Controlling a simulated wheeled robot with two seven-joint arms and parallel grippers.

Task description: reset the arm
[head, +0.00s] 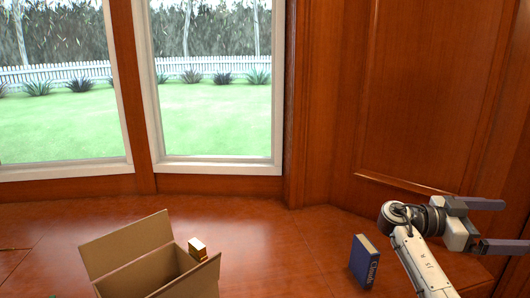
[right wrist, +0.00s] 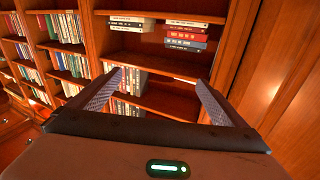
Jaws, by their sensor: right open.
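My right arm reaches in from the lower right of the head view. Its gripper (head: 490,225) points to the right, with its two grey fingers apart and nothing between them. In the right wrist view the same gripper (right wrist: 157,92) shows both fingers spread wide, with bookshelves beyond them. My left gripper is in neither view.
An open cardboard box (head: 150,262) stands on the wooden surface (head: 300,240). A small gold and white box (head: 198,248) is by its flap. A blue book (head: 363,262) stands upright beside my right arm. Shelves (right wrist: 165,62) of books fill the wrist view.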

